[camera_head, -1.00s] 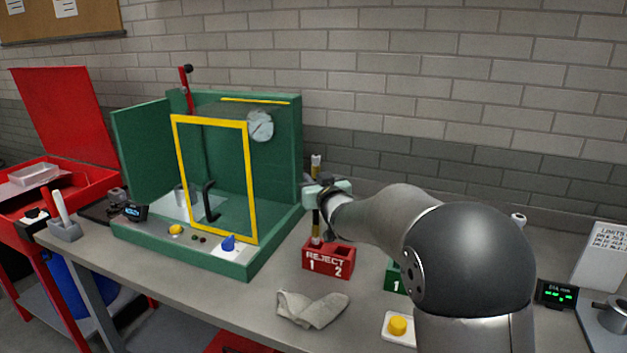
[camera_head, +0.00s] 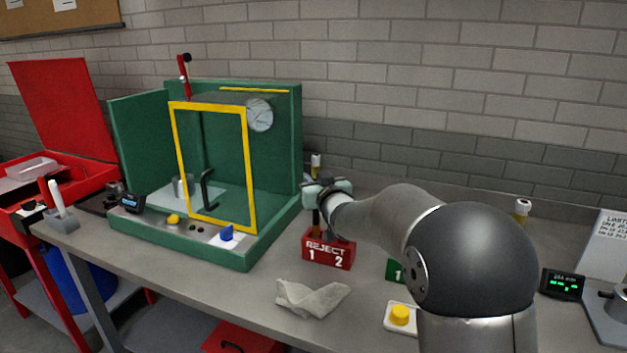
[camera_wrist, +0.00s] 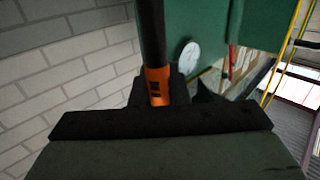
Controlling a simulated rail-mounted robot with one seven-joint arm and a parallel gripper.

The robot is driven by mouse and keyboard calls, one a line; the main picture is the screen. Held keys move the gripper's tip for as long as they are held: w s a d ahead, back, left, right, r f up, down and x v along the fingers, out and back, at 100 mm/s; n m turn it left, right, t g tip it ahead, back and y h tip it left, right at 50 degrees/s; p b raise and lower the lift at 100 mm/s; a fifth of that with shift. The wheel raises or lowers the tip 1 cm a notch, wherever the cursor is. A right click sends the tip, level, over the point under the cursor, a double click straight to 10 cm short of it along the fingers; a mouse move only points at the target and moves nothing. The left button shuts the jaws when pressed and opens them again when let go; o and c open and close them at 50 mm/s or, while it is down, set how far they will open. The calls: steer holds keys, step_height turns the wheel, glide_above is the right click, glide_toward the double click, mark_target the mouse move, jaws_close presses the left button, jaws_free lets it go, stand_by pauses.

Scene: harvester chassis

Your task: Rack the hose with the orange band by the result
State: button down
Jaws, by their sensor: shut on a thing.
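My gripper (camera_head: 328,188) is shut on a dark hose (camera_head: 316,221) and holds it upright at the red REJECT rack (camera_head: 328,254). The hose's light, yellowish end fitting (camera_head: 316,162) stands above the jaws. Its lower part meets the rack at the side marked 1; the rack front hides how deep it sits. In the wrist view the black hose carries an orange band (camera_wrist: 158,85) with dark marks, right at the jaws. A green rack (camera_head: 395,271) marked 1 is mostly hidden behind my arm.
A green test cabinet (camera_head: 270,240) with a yellow-framed door (camera_head: 250,180) and a gauge (camera_head: 260,115) stands left of the rack. A grey cloth (camera_head: 310,298) and a yellow button (camera_head: 400,314) lie in front. A small display (camera_head: 562,283) is at right.

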step_height(320, 180, down, 3)
steer(key=b, duration=0.3)
steer(key=shift+f, duration=0.15)
stand_by(0.5)
steer(key=c, duration=1.3)
jaws_free()
steer(key=shift+f, duration=0.1)
steer(key=b+v, duration=0.2)
steer(key=v, duration=1.5)
steer(key=shift+s+b, duration=0.25)
steer(key=shift+b, duration=0.05)
